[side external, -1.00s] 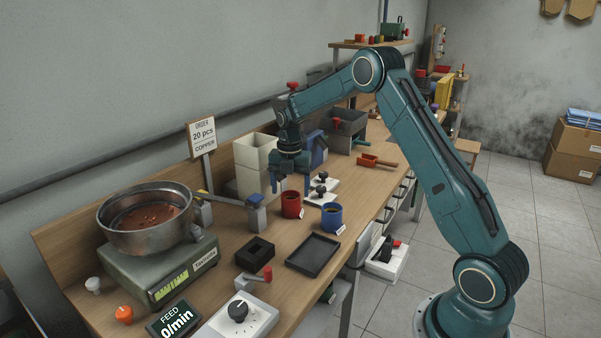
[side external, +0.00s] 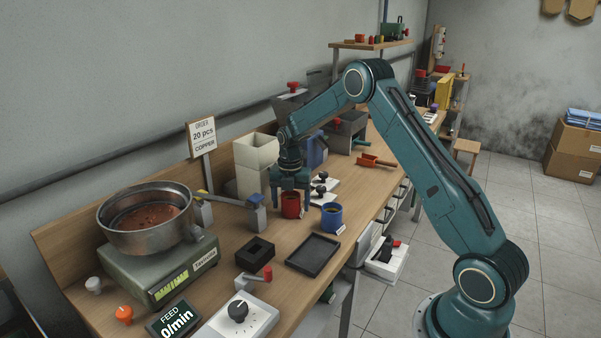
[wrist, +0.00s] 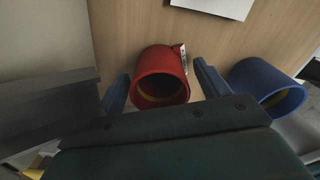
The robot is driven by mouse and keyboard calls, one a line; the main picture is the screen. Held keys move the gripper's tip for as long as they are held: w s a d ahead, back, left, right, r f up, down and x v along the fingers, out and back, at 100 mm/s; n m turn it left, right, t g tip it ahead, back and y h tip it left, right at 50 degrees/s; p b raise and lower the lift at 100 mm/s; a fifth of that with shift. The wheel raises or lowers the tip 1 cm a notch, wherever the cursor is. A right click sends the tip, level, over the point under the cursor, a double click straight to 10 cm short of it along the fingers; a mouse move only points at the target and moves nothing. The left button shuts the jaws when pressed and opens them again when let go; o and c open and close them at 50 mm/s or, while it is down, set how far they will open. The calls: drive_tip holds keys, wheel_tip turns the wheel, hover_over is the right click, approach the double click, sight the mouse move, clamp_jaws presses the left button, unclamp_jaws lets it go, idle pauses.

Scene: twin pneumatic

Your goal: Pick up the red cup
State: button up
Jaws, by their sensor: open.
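The red cup (side external: 291,205) stands upright on the wooden bench. In the wrist view the red cup (wrist: 161,76) shows its open mouth, with a yellowish band inside and a small white tag on its side. My gripper (side external: 291,200) is lowered at the cup, with one finger on each side of it. In the wrist view my gripper (wrist: 162,88) is open, its two blue-green fingers left and right of the cup. Gaps show there between fingers and cup, so it is not gripped. Part of the cup's upper side is hidden by my gripper in the side view.
A blue cup (side external: 331,217) stands close to the right of the red cup, and it also shows in the wrist view (wrist: 266,80). A black tray (side external: 313,254) and black block (side external: 254,251) lie in front. A scale with a metal bowl (side external: 146,218) is at left.

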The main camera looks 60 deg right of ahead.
drive_tip(key=c, duration=1.2)
drive_tip(key=shift+o, duration=0.2)
drive_tip(key=shift+r, duration=0.1)
wheel_tip(320, 180, up, 20)
idle(0.3)
